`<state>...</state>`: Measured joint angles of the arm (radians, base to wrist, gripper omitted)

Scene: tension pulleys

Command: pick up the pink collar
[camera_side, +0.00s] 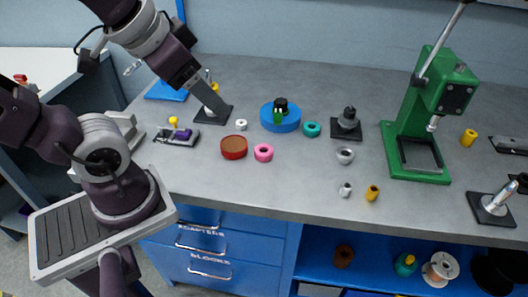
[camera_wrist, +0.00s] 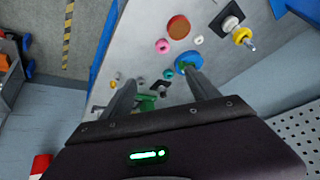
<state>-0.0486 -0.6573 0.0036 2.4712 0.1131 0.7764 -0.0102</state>
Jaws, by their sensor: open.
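The pink collar (camera_side: 263,153) is a small ring on the grey bench, just right of a red-brown disc. It also shows in the wrist view (camera_wrist: 162,46), beyond my fingertips and apart from them. My gripper (camera_wrist: 161,76) is open, with its two fingers spread and nothing between them. In the side view my gripper (camera_side: 216,108) is above the bench, to the left of and farther back than the collar. Nothing hides the collar in either view.
The red-brown disc (camera_side: 234,147) is close beside the collar. A white ring (camera_side: 241,125), a blue disc (camera_side: 289,124) with a green and black part on top, and a teal ring (camera_side: 311,129) are nearby. A green press (camera_side: 418,176) stands right. The bench in front of the collar is clear.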

